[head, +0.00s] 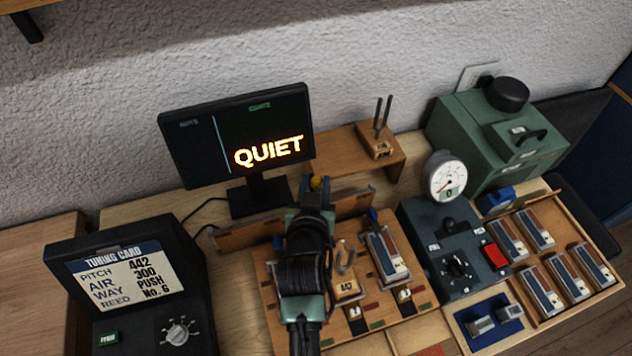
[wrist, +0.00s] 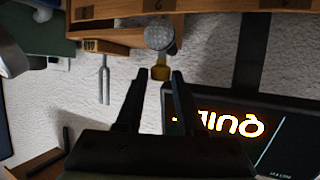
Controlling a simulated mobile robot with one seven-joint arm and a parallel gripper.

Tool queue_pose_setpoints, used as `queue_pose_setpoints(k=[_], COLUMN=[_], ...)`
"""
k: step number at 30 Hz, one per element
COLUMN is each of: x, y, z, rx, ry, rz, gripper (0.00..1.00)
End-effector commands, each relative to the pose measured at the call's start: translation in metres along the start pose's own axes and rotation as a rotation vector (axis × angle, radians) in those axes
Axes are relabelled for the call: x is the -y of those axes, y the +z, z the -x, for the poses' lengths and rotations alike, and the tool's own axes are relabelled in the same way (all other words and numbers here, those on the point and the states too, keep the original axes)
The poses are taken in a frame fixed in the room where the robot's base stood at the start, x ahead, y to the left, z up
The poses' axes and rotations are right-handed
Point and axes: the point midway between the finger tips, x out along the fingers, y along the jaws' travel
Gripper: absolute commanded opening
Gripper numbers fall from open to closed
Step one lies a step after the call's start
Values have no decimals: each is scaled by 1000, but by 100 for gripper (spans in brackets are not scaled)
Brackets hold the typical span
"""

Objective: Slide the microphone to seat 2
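The microphone (wrist: 160,36) has a round silver mesh head and a yellow knob (wrist: 160,72). In the wrist view, which is upside down, it stands at the wooden rail (wrist: 205,6). In the head view the yellow knob (head: 316,183) shows just beyond my gripper; the mesh head is hidden. My gripper (wrist: 159,78) points at the microphone. Its two fingers are apart, with the knob between or just beyond the tips and small gaps at its sides. I cannot tell whether they touch it. The rail's seat numbers are dark and hard to read.
A monitor (head: 237,130) reading QUIET stands close behind the rail. A tuning fork (head: 381,125) on a block sits on a wooden shelf to the right. A gauge (head: 446,176) and green box (head: 500,140) stand further right. A card display (head: 125,275) is at left.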

Motion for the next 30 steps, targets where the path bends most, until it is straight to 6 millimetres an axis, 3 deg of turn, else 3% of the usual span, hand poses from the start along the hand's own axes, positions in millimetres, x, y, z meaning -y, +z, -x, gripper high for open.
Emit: queue_pose_setpoints(k=[1,3,17,30], x=[0,0,1,1], y=[0,0,1,3], z=[0,0,10,85], rx=[0,0,-1,1], ry=[0,0,-2,-2], rz=[0,0,0,1], gripper=[48,59,59,59])
